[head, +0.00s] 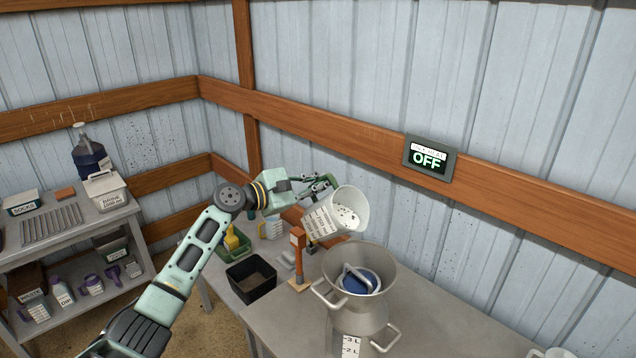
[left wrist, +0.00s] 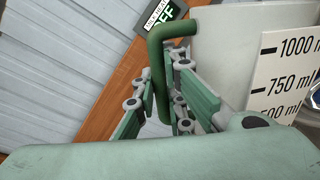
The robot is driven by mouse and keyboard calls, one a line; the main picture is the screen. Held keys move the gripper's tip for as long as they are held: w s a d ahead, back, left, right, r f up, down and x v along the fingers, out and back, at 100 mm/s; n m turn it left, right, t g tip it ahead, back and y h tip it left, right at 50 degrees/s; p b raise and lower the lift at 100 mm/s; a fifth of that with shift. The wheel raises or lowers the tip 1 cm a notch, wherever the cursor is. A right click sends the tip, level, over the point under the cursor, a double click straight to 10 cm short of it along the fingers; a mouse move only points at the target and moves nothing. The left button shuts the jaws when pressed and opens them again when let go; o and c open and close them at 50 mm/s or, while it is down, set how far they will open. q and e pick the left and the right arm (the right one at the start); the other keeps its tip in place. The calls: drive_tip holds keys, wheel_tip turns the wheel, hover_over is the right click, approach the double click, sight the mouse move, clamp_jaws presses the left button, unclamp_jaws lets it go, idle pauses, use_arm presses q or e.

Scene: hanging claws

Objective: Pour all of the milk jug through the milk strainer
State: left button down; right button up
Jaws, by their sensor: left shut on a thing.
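The milk jug (head: 322,218) is pale with a printed scale. It is tilted to the right, its mouth showing whitish contents with dark specks, above and left of the milk strainer. My left gripper (head: 316,185) is shut on the jug's green handle (left wrist: 157,80); the left wrist view shows the fingers around the handle and the jug's scale (left wrist: 285,75). The milk strainer (head: 376,262) is a wide metal funnel on a metal vessel marked in litres (head: 352,345). A blue part with a grey handle (head: 360,281) sits inside the funnel. No stream shows. My right gripper is not in view.
An orange post (head: 297,250), a black bin (head: 251,278) and a green tray (head: 236,246) stand left of the strainer. A shelf cart (head: 75,235) with bottles and boxes is at far left. A sign reading OFF (head: 428,158) hangs on the wall. The bench right of the strainer (head: 450,320) is mostly clear.

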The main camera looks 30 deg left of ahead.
use_arm(q)
drive_tip(key=shift+d+r, duration=0.1)
drive_tip(key=shift+r, duration=0.2)
drive_tip(key=shift+s+d+r+m, duration=0.15)
drive_tip(key=shift+d+m, duration=0.1)
drive_tip(key=shift+m, duration=0.25)
drive_tip(key=shift+p, duration=0.3)
drive_tip(key=shift+s+d+m+p, duration=0.1)
drive_tip(key=shift+d+m+p, duration=0.2)
drive_tip(key=shift+d+m, duration=0.1)
drive_tip(key=shift+d, duration=0.1)
drive_tip(key=shift+s+d+m+y+p, duration=0.25)
drive_tip(key=shift+d+m+y+p, duration=0.1)
drive_tip(key=shift+m, duration=0.25)
drive_tip(key=shift+d, duration=0.15)
